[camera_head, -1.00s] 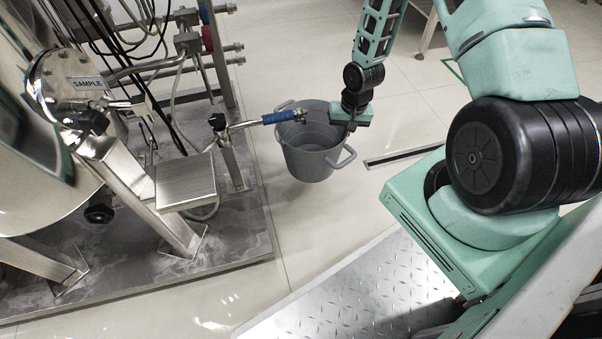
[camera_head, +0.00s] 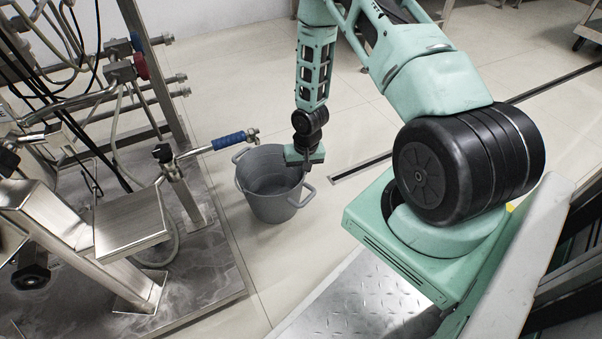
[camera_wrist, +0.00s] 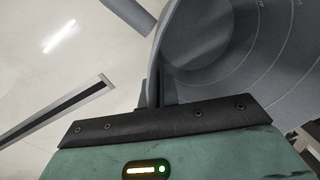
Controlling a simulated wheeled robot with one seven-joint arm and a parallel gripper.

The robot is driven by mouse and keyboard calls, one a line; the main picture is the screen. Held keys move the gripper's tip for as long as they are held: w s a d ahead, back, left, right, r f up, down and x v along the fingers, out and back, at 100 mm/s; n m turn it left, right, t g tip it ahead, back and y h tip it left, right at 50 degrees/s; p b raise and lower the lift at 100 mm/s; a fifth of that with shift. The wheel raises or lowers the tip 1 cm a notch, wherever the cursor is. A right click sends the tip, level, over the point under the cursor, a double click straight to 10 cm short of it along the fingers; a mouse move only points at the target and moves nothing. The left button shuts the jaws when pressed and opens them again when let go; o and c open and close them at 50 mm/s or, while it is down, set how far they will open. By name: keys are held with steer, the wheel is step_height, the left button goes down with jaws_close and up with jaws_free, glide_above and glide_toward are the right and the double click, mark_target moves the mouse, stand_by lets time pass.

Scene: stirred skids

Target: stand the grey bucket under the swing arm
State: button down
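The grey bucket (camera_head: 272,206) is upright, at or close to the floor; a gap beneath it cannot be judged. The swing arm (camera_head: 196,152) reaches right from the skid, its blue grip (camera_head: 229,141) and tip beside the bucket's far left rim in the head view. My gripper (camera_head: 306,166) is at the bucket's right rim, near a side handle. In the wrist view the dark fingers (camera_wrist: 160,90) look closed on the bucket wall (camera_wrist: 215,75), partly hidden by the gripper body. The bucket's inside looks empty.
The steel skid with its plate (camera_head: 130,222), pipes and hoses stands at left. A floor drain slot (camera_head: 360,166) lies right of the bucket. My checker-plate base deck is in front. Pale floor is clear behind the bucket.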

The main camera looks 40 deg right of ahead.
steer(key=c, duration=1.7)
jaws_free()
steer(key=shift+f, duration=0.15)
step_height(320, 180, up, 12)
steer(key=d+p, duration=0.1)
steer(key=p, duration=0.7)
steer(key=s+a+r+n, duration=0.2)
steer(key=a+r+n, duration=0.5)
steer(key=a+r, duration=1.3)
steer(key=s+a+r+n, duration=0.2)
steer(key=s+a+r, duration=0.1)
steer(key=s, duration=0.3)
steer(key=s+a+r+n, duration=0.2)
steer(key=s+a+r, duration=0.1)
steer(key=s+r, duration=0.2)
steer(key=s+a+r+n, duration=0.2)
steer(key=s+a+r, duration=0.1)
steer(key=s, duration=0.4)
steer(key=shift+s+a+r+n+g+h, duration=0.2)
steer(key=shift+a+r+n+g+h, duration=0.1)
steer(key=shift+a+r, duration=0.15)
